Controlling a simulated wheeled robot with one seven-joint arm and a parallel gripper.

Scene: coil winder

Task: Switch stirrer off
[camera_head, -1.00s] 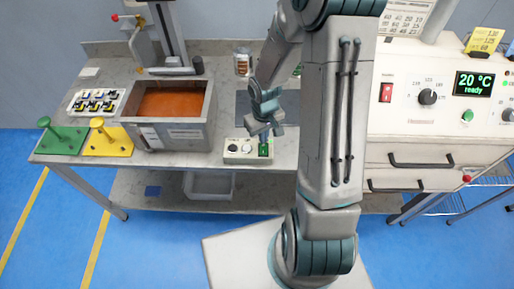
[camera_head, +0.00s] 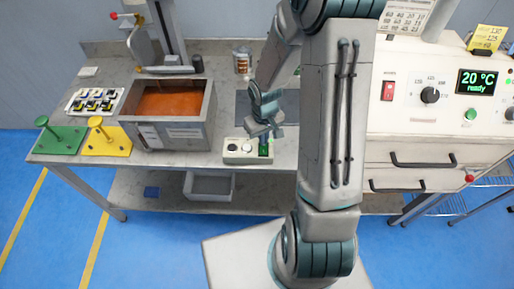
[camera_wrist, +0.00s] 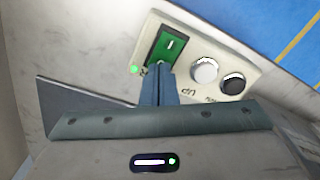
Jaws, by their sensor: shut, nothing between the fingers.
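The cream control box (camera_head: 238,158) sits at the front edge of the bench. In the wrist view the box (camera_wrist: 242,70) carries a green rocker switch (camera_wrist: 168,45), a lit green lamp (camera_wrist: 134,69), a silver knob (camera_wrist: 204,70) and a black knob (camera_wrist: 232,83). The green switch also shows in the head view (camera_head: 265,150). My gripper (camera_wrist: 158,75) is shut and empty, its fingertips right at the near end of the green switch. I cannot tell whether they touch it. The stirrer is not clearly identifiable.
An open metal tank (camera_head: 180,141) of orange liquid stands left of the box, with a stand (camera_head: 165,35) behind it. Yellow (camera_head: 106,139) and green (camera_head: 58,139) posted plates lie further left. A small jar (camera_head: 242,62) stands behind my gripper. The oven-like cabinet (camera_head: 440,120) is at right.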

